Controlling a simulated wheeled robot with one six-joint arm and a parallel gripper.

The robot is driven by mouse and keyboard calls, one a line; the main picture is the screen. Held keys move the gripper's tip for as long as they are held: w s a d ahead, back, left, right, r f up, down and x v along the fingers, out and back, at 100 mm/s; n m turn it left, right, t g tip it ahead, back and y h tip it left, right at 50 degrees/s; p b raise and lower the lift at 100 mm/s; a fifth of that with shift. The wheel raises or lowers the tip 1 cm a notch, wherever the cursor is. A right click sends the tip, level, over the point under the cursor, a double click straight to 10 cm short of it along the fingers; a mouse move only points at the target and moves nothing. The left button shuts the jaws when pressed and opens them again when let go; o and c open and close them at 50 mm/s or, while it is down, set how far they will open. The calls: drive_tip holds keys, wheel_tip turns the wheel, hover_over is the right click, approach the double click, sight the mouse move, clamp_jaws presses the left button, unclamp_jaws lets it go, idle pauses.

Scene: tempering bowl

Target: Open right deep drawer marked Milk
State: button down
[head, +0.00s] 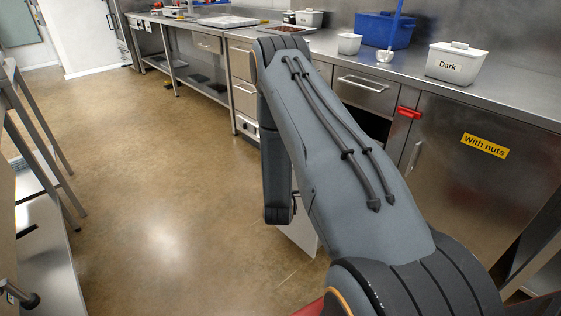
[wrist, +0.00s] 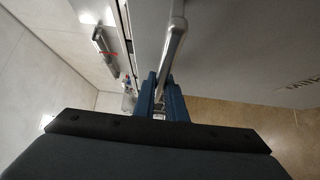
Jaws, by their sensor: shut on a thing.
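In the wrist view, my gripper (wrist: 160,100) has its blue fingers closed around a metal bar handle (wrist: 176,32). The handle runs along a grey drawer front (wrist: 240,50). Dark lettering, cut off and partly legible, shows at the right of this front and seems to read "Milk". In the head view my arm hides the gripper and the handle. A pale panel (head: 301,236) shows low beside my arm; I cannot tell whether it is this drawer's front, or how far out the drawer is.
A cabinet door marked "With nuts" (head: 485,146) is at the right, with a red piece (head: 409,112) near it. A white "Dark" tub (head: 456,65) and a blue bin (head: 384,29) stand on the counter. The floor (head: 160,190) to the left is clear.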

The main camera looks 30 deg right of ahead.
drive_tip(key=c, duration=1.8)
unclamp_jaws()
drive_tip(key=shift+s+a, duration=0.1)
drive_tip(key=shift+a, duration=0.05)
drive_tip(key=v, duration=0.7)
drive_tip(key=shift+s+a, duration=0.15)
drive_tip(key=shift+s, duration=0.15)
drive_tip(key=shift+w, duration=0.1)
